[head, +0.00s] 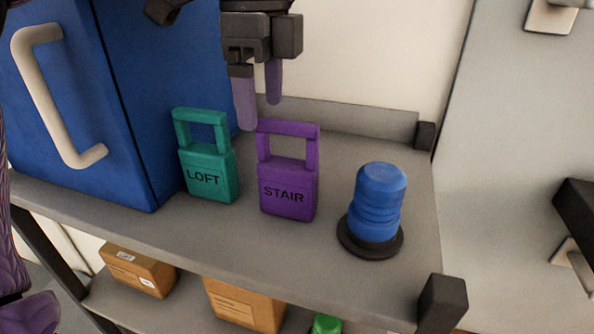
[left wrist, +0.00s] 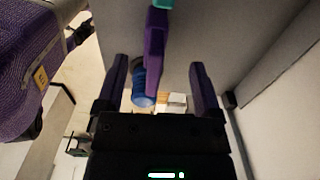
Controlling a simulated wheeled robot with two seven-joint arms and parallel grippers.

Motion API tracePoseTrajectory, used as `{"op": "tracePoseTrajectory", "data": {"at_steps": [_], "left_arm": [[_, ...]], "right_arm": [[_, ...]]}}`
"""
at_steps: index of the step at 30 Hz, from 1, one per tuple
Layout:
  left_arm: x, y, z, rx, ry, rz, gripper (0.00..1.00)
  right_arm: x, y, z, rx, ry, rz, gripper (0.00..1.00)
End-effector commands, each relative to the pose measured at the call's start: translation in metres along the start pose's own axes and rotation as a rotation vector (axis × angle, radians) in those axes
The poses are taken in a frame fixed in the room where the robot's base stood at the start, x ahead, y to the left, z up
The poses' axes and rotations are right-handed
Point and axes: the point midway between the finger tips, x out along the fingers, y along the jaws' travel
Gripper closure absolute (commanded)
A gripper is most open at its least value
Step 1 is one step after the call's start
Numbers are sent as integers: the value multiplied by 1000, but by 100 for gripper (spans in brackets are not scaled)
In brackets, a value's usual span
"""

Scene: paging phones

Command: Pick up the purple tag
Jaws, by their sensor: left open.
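The purple tag (head: 287,190), marked STAIR, stands upright on the grey shelf (head: 215,237), with a square handle loop on top. My left gripper (head: 259,115) is open and empty, pointing down just above and behind the tag's handle. In the left wrist view, the purple tag (left wrist: 155,40) shows edge-on in the gap between the open fingers (left wrist: 159,63). The fingers look apart from it; exact depth is hard to tell. My right gripper is not in view.
A teal tag (head: 208,175), marked LOFT, stands just left of the purple one. A blue cabinet (head: 130,110) with a pale handle is further left. A blue ribbed cylinder (head: 378,200) on a black base stands right. Cardboard boxes (head: 245,305) lie on the lower shelf.

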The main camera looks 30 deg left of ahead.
Motion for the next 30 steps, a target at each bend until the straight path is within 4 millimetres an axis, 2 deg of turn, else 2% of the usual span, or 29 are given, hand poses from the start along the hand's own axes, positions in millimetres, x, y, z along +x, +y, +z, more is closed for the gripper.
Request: {"op": "tracePoseTrajectory", "data": {"at_steps": [9,12,17,27,29,30], "left_arm": [[55,2,-2,-1,0,3,15],[62,2,-2,0,1,-1,15],[62,1,-3,-1,1,-1,15],[62,1,-3,-1,1,-1,85],[62,1,-3,-1,1,-1,97],[62,1,-3,-1,1,-1,100]], "right_arm": [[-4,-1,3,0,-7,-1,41],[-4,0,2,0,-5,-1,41],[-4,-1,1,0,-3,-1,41],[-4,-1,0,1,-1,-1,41],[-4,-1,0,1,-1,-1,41],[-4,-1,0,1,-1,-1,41]]}}
